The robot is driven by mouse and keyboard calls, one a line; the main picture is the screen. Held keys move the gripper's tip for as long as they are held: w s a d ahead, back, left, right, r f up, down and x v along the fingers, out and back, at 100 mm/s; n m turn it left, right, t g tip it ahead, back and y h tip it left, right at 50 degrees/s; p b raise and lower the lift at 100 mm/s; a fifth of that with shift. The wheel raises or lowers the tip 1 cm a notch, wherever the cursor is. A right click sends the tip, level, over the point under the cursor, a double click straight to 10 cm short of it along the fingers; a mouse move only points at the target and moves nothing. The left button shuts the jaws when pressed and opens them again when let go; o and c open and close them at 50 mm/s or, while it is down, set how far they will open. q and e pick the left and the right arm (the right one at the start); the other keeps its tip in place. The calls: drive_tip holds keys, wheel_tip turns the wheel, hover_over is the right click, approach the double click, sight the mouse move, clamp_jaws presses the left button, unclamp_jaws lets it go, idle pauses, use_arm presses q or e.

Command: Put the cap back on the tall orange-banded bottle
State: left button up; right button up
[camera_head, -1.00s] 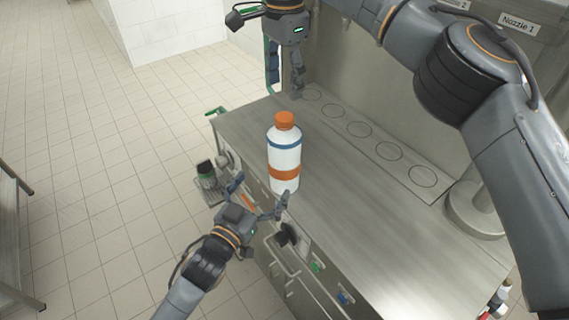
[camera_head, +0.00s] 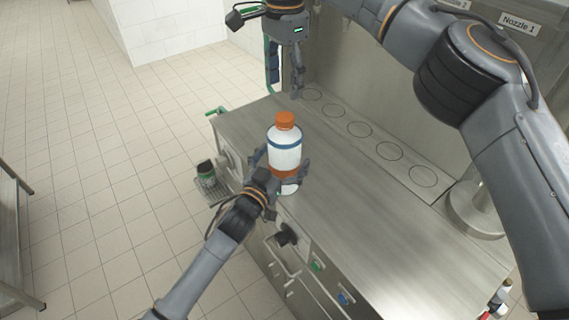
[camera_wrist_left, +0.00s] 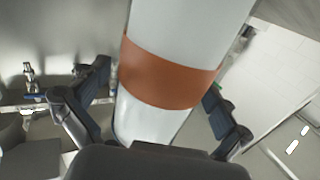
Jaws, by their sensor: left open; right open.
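The tall white bottle (camera_head: 285,160) with a blue and an orange band stands upright on the steel counter. The orange cap (camera_head: 285,118) sits on its top; I cannot tell how firmly. My left gripper (camera_head: 281,165) is open, with its fingers on either side of the bottle's lower part. In the left wrist view the bottle (camera_wrist_left: 160,120) stands between the spread fingers, with gaps visible beside it. My right gripper (camera_head: 285,78) is open and empty, pointing down above the counter's far end, behind the bottle.
The steel counter (camera_head: 335,225) is clear around the bottle. A strip with several circles (camera_head: 360,130) runs along the wall side. A small rack with a dark cup (camera_head: 207,178) hangs at the counter's left side. My right arm spans the upper right.

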sight(285, 116)
use_arm(q)
clamp_jaws()
use_arm(e)
drive_tip(key=shift+m, duration=2.3)
drive_tip(key=shift+f, duration=0.1)
drive_tip(key=shift+f, duration=3.9)
